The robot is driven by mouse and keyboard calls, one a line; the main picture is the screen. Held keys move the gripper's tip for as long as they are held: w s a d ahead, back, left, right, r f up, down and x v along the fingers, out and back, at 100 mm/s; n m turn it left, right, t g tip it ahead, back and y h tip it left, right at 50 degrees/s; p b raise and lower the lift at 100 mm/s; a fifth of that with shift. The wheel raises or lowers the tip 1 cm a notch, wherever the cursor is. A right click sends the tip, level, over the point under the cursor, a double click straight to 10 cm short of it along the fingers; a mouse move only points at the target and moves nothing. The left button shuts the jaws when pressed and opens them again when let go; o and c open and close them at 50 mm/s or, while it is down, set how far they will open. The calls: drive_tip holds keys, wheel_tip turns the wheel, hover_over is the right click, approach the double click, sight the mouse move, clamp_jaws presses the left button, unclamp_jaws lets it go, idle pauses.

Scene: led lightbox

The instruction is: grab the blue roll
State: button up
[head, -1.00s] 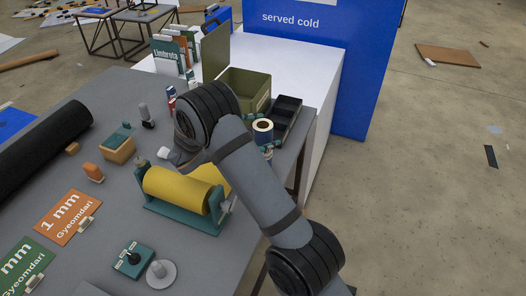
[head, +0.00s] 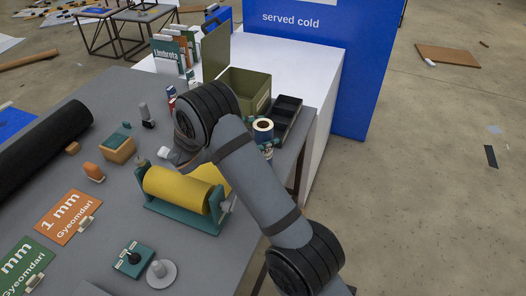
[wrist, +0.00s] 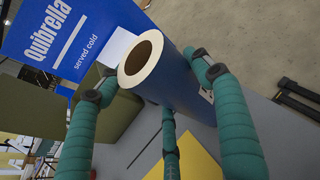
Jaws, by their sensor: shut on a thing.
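The blue roll (head: 263,135) has a cream paper rim and an open core. In the head view it shows just right of my arm's wrist, near the right edge of the grey table. In the wrist view the blue roll (wrist: 185,92) stands between my teal fingers, its open end toward the camera. My gripper (wrist: 155,90) is shut on it, with fingers on both sides and one below in the picture. In the head view only teal fingertips show at the roll; my arm hides the rest of the hand. The roll's far end is hidden.
A yellow roll in a teal stand (head: 180,190) lies in front of the hand. An olive bin (head: 245,88) and a black tray (head: 284,118) are behind the blue roll. A long black roll (head: 40,145) is at left. Open floor lies to the right.

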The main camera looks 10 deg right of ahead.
drive_tip(key=shift+c, duration=1.1)
drive_tip(key=shift+r, duration=0.1)
